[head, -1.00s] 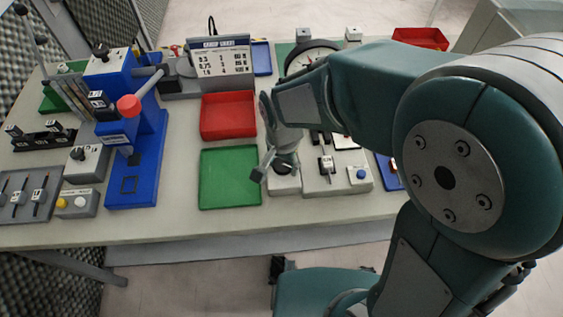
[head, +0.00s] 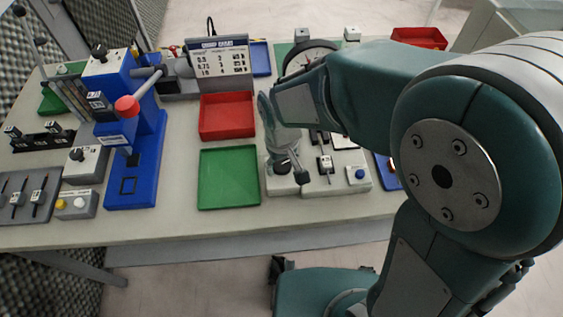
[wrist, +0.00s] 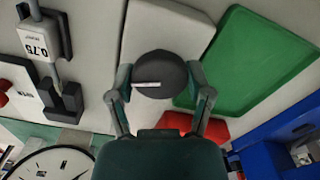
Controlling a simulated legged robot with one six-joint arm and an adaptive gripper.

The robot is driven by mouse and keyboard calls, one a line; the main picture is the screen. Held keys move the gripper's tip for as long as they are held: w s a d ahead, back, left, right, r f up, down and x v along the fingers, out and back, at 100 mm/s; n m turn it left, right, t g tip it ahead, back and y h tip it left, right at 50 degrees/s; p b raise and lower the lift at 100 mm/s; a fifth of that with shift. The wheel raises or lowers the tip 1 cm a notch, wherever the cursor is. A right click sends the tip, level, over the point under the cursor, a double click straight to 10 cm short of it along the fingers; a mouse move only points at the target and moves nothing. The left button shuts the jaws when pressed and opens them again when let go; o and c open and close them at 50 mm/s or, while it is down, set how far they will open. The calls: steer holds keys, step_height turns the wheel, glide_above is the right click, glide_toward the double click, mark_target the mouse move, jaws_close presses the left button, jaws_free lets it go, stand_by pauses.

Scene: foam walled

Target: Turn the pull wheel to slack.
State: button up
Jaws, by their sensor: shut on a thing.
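The pull wheel is a dark round knob with a white pointer line, seen in the wrist view (wrist: 162,66) on a pale grey box. The line lies nearly level, from the knob's middle toward its left side. My gripper (wrist: 161,88) is shut on the knob, one finger against each side. In the head view the gripper (head: 287,170) reaches down over the box at the bench's front, and the knob (head: 282,168) is mostly hidden by it. No slack marking is readable.
A green tray (head: 229,179) lies left of the box, with a red tray (head: 227,115) behind it. A slotted block tagged 0.75 (wrist: 58,60) stands close by in the wrist view. A round dial (head: 308,52) stands behind my arm.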

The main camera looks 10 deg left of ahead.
steer(key=n, duration=0.7)
steer(key=shift+w+a+r, duration=0.1)
steer(key=shift+w, duration=0.1)
steer(key=n, duration=0.6)
steer(key=shift+n, duration=0.4)
steer(key=o, duration=1.1)
steer(key=shift+o, duration=0.2)
steer(key=shift+a, duration=0.1)
steer(key=shift+s, duration=0.1)
